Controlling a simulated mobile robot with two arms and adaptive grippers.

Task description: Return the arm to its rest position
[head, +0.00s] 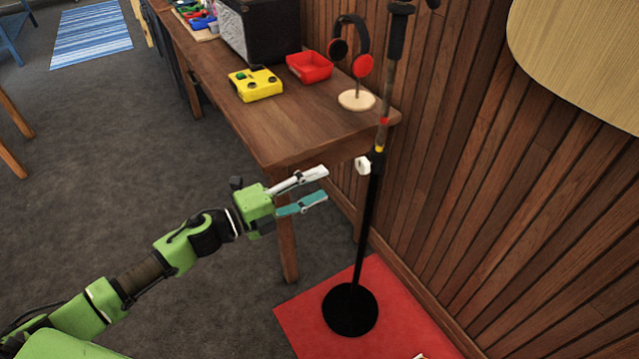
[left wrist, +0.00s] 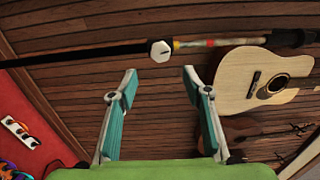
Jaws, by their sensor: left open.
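My left arm reaches in from the lower left of the head view. Its green gripper (head: 318,184) is open, with nothing between the fingers. It is in front of the wooden table's near end and to the left of a black stand (head: 367,215). In the left wrist view the two teal fingers (left wrist: 158,80) are spread apart, and the stand's pole (left wrist: 95,52) crosses beyond them. A white knob (left wrist: 160,50) on the pole shows between the fingertips, apart from them. My right gripper is not in view.
The wooden table (head: 285,130) holds a yellow box (head: 256,86), a red tray (head: 309,67) and headphones (head: 350,43) on a holder. The stand's round base (head: 350,310) sits on a red mat (head: 300,320) beside the plank wall. Grey floor (head: 110,170) at left is clear.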

